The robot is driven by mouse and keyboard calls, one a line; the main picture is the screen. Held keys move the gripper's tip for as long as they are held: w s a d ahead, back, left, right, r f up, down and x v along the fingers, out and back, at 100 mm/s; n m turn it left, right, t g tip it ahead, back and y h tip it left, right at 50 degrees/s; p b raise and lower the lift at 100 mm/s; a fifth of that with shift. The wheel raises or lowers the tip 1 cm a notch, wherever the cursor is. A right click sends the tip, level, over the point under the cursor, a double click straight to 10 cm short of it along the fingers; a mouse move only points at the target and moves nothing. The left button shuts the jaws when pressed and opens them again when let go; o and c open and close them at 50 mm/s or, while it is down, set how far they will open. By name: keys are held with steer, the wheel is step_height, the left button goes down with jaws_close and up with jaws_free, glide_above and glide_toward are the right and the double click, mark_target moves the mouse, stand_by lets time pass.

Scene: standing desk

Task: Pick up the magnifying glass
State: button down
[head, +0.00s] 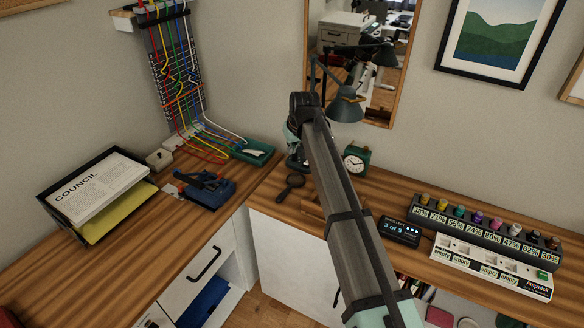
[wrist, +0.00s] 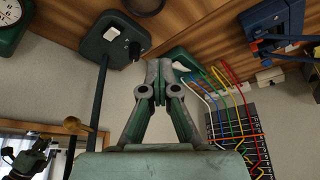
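The magnifying glass (head: 292,184) is small and dark with a round lens. It lies flat on the wooden desk near the corner, left of my arm. In the wrist view a dark round rim (wrist: 145,4), probably its lens, is cut off by the top edge. My gripper (wrist: 158,66) points toward the desk and wall corner, its two fingers drawn together with nothing visible between them. It is apart from the magnifying glass. In the head view my arm and wrist mostly hide the gripper.
A desk lamp (head: 346,106) stands close by my wrist; its base (wrist: 110,42) shows in the wrist view. A green clock (head: 356,160) is to the right. A blue tool (head: 206,188), a green tray (head: 254,151) and cables (head: 178,100) are to the left.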

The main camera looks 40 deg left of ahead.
steer(key=shift+r+b, duration=0.3)
steer(key=shift+r, duration=2.35)
steer(key=shift+c, duration=1.9)
jaws_free()
steer(key=shift+r, duration=0.1)
steer(key=v, duration=1)
steer(key=shift+r, duration=0.2)
steer(key=o, duration=0.4)
steer(key=shift+v, duration=0.75)
